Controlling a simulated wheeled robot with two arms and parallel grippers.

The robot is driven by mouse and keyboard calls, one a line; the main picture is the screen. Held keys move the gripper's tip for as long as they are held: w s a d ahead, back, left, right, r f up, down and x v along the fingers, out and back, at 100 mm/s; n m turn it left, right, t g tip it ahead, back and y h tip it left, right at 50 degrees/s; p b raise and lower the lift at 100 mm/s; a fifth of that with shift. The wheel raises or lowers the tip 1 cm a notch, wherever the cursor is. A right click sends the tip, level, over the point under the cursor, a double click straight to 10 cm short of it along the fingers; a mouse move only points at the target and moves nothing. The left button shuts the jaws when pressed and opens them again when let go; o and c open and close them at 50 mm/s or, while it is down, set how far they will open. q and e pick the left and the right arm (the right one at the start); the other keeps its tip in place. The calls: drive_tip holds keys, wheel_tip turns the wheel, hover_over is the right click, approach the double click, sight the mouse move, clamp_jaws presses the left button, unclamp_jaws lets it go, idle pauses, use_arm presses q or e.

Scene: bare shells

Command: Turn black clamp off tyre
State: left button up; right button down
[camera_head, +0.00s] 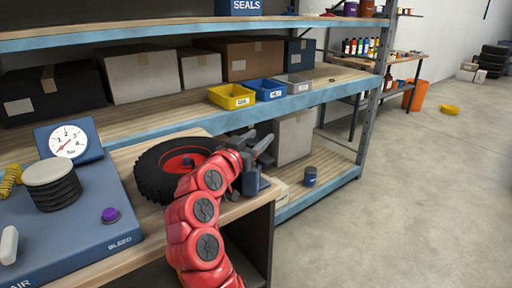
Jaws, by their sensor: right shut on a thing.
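A black tyre (150,178) with a red hub lies flat on the wooden bench top near its right end. My right arm, red, reaches up from the bottom and covers the tyre's right side. My right gripper (258,150) is at the tyre's right edge, shut on a dark part that I take to be the black clamp; the gripper's own dark parts hide most of it. A dark blue-grey block (250,181) stands just below the gripper at the bench corner. I cannot tell how the clamp is turned. My left gripper is not in view.
On the bench at left is a blue panel (85,215) with a pressure gauge (68,141), a black bellows and a purple button (110,215). Behind stands a blue shelf with boxes and small yellow, blue and grey bins.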

drive_tip(key=shift+d+h, duration=0.1)
drive_tip(key=shift+h, duration=0.2)
drive_tip(key=shift+c, duration=1.8)
unclamp_jaws()
drive_tip(key=v, duration=1.7)
drive_tip(key=shift+s+r, duration=0.15)
drive_tip(key=shift+r, duration=0.15)
